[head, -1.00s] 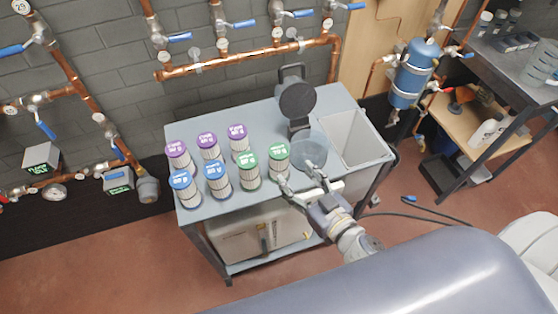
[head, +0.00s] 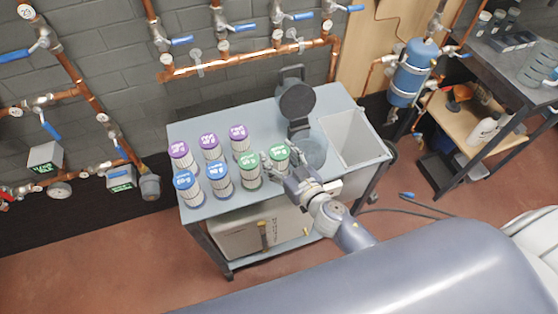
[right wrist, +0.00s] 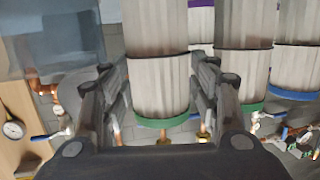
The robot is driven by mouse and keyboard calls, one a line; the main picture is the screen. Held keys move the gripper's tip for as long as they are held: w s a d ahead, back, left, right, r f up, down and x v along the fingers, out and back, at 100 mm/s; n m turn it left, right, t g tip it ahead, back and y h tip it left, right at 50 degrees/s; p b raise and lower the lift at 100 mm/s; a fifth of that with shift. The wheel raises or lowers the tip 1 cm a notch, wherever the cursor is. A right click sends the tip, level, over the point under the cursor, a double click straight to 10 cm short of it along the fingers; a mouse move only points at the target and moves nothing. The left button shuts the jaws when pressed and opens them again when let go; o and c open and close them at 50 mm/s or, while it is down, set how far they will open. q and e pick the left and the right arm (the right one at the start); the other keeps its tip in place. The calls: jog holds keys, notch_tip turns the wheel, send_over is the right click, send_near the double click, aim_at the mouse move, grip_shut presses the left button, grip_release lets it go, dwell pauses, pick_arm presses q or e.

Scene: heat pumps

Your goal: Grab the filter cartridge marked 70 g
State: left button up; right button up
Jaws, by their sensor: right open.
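Several filter cartridges stand upright in two rows on the grey cart top, with purple, blue and green caps. The labels are too small to read, so I cannot tell which says 70 g. My right gripper (head: 282,164) is open at the right green-capped cartridge (head: 279,154), with a finger on each side of it. In the right wrist view this pale pleated cartridge (right wrist: 157,85) stands between the open fingers, upside down in the picture, and contact cannot be told. The other green-capped cartridge (head: 250,171) is just left of it. My left gripper is not in view.
Purple-capped cartridges (head: 209,147) stand in the back row and blue-capped ones (head: 219,180) at front left. A round clear dish (head: 314,151) sits close to the right of the gripper, below a black round-headed device (head: 297,101). An open grey bin (head: 373,158) is at the cart's right end.

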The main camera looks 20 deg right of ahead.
jog(key=shift+s, duration=0.1)
jog(key=shift+c, duration=0.6)
jog(key=c, duration=0.8)
jog(key=shift+r, duration=0.15)
